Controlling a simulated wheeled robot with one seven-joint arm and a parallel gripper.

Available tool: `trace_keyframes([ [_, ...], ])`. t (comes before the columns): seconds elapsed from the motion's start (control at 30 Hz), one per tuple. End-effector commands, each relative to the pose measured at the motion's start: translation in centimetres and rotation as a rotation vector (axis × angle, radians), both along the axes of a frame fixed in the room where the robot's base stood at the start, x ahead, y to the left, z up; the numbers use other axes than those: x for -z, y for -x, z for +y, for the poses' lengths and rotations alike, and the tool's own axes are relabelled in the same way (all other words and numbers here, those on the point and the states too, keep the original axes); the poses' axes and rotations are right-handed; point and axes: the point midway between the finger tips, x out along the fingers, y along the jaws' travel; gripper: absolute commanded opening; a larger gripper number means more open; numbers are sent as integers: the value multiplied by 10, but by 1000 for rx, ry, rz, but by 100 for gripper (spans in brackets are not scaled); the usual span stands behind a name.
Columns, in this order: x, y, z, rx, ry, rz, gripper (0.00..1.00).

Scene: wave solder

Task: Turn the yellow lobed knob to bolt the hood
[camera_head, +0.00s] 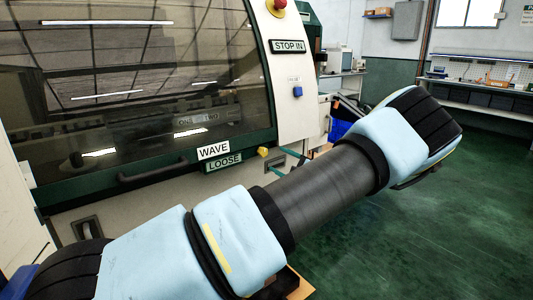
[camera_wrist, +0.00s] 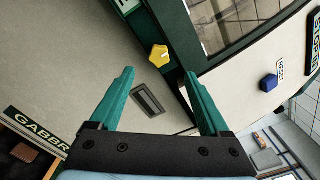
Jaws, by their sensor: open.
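The yellow lobed knob (camera_head: 263,152) sits on the machine's front at the lower right corner of the hood (camera_head: 140,80), beside the WAVE and LOOSE labels (camera_head: 223,161). In the wrist view the knob (camera_wrist: 159,56) is above and between my gripper's two green fingers, beyond their tips and apart from them. My gripper (camera_wrist: 158,75) is open and empty. The hood has a dark window and looks lowered.
A blue knob (camera_wrist: 269,83) marked RESET is on the pale panel to the right. A red button (camera_head: 278,5) and a STOP IN sign (camera_head: 287,46) are above. A recessed handle (camera_wrist: 149,99) lies below the yellow knob. Green floor at right is open.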

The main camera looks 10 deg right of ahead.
Motion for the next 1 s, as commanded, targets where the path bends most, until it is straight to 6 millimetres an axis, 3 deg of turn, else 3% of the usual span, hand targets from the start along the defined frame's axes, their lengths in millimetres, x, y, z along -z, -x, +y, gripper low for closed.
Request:
trace_keyframes([
  [0.2, -2, -38, 19, -3, 0, 2, 80],
  [0.4, -1, -60, 29, -3, 1, 2, 80],
  [0.8, 1, -67, 32, -1, 1, 3, 80],
  [1.0, 1, -66, 32, -1, 1, 3, 59],
])
